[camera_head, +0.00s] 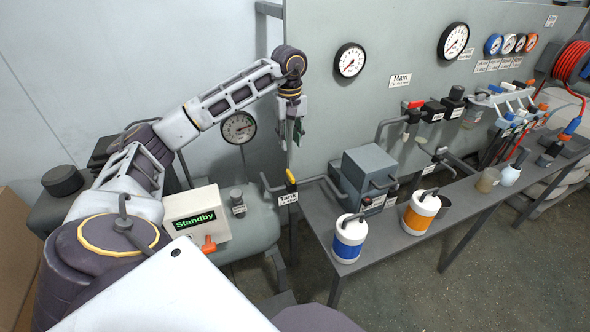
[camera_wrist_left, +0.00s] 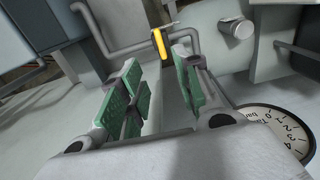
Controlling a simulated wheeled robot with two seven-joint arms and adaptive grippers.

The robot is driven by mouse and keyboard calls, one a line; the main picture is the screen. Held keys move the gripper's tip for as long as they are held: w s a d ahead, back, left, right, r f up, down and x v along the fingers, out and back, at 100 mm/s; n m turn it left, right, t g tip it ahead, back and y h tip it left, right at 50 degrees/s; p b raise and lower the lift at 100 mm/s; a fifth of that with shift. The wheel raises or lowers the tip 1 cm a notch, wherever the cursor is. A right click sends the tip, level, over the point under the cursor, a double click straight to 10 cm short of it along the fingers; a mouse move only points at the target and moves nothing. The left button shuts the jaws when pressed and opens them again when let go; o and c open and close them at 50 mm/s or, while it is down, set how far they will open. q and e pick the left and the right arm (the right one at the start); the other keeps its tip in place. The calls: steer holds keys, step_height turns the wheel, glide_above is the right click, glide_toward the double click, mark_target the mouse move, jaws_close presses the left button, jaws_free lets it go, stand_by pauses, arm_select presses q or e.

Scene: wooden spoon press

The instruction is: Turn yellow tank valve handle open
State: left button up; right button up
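The yellow tank valve handle (camera_head: 291,177) sits on a grey pipe above the "Tank" label (camera_head: 287,198), left of the bench in the head view. In the left wrist view the yellow handle (camera_wrist_left: 159,43) shows beyond the fingertips, in the gap between them. My left gripper (camera_head: 297,132) points down above the handle, apart from it. In the left wrist view the left gripper (camera_wrist_left: 157,72) is open, with green pads well apart and nothing between them. My right gripper is not in view.
The round tank gauge (camera_head: 239,127) is left of the gripper, near the wall panel. A "Standby" box (camera_head: 197,214) stands on the tank below. The metal bench (camera_head: 390,228) to the right carries a grey block (camera_head: 364,171), a blue-banded canister (camera_head: 349,240) and an orange-banded canister (camera_head: 420,214).

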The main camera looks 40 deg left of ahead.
mark_target(290, 174)
arm_select(q)
steer(key=shift+s+r, duration=0.1)
steer(key=shift+s, duration=0.05)
step_height(290, 174, down, 12)
steer(key=shift+r+b, duration=0.1)
steer(key=shift+b, duration=0.5)
steer(key=shift+f, duration=1.05)
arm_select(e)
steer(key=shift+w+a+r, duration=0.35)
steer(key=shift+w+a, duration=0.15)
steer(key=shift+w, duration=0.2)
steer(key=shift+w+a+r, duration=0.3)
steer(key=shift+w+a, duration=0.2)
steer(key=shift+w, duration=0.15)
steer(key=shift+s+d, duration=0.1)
arm_select(q)
steer(key=shift+c, duration=0.7)
jaws_close()
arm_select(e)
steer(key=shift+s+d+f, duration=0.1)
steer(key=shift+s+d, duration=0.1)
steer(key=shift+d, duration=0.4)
